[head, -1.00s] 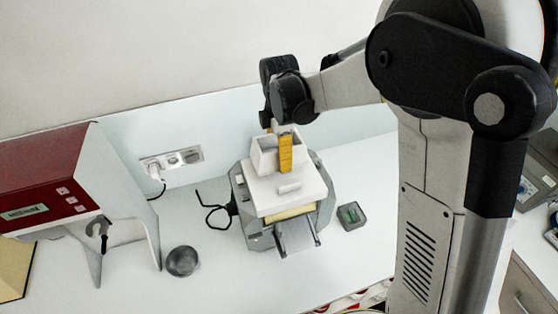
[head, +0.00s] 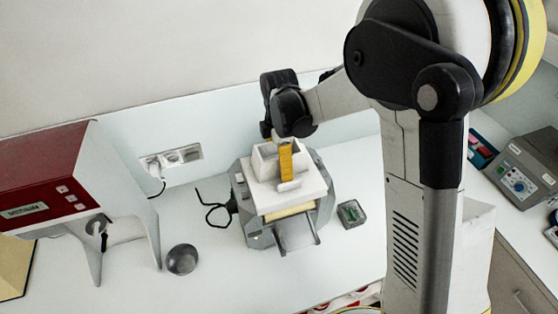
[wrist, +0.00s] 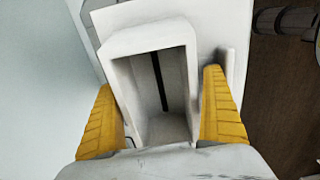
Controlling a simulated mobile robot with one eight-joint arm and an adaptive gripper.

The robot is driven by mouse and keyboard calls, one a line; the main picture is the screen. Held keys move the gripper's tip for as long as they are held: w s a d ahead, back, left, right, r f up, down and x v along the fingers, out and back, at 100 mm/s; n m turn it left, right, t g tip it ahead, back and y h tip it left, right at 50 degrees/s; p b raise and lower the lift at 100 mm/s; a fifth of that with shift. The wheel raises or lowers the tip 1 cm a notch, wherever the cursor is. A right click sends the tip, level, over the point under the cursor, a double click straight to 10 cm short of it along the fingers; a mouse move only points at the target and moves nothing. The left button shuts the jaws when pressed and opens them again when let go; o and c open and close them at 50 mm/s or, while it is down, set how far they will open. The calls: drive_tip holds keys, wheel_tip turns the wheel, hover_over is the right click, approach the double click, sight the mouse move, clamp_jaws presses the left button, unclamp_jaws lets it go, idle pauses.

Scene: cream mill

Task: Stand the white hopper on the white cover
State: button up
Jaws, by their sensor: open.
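The white hopper (head: 264,158) is a hollow, open-topped box. It appears to stand upright on the flat white cover (head: 264,196) of the grey mill; its base is partly hidden. In the wrist view the hopper (wrist: 150,45) shows its open mouth and a dark slot inside, with the white cover (wrist: 222,30) behind it. My gripper (wrist: 162,120) is open, with one yellow finger on each side of the hopper. The fingers are close to its walls; I cannot tell whether they touch. In the head view, one finger hides part of the hopper.
The grey mill (head: 243,222) has a metal chute at its front. A small grey box with green inside (head: 351,214) stands right of it, and a dark round bowl (head: 182,260) left. A red-and-white machine (head: 45,180) stands far left. The front counter is clear.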

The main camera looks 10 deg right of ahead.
wheel_tip(320, 180, up, 12)
drive_tip(key=r, duration=0.1)
drive_tip(key=s+d+r+m+t, duration=0.1)
drive_tip(key=s+d+m+t, duration=0.2)
drive_tip(key=s+m, duration=0.6)
drive_tip(key=s+d+r+m+t, duration=0.2)
drive_tip(key=s+d+m+t, duration=0.2)
drive_tip(key=s+d+m, duration=0.4)
drive_tip(key=s+m, duration=0.2)
drive_tip(key=m, duration=0.1)
drive_tip(key=shift+s+d, duration=0.15)
drive_tip(key=shift+s, duration=0.1)
drive_tip(key=shift+r, duration=0.1)
wheel_tip(320, 180, down, 28)
drive_tip(key=b, duration=2.8)
drive_tip(key=shift+f, duration=0.25)
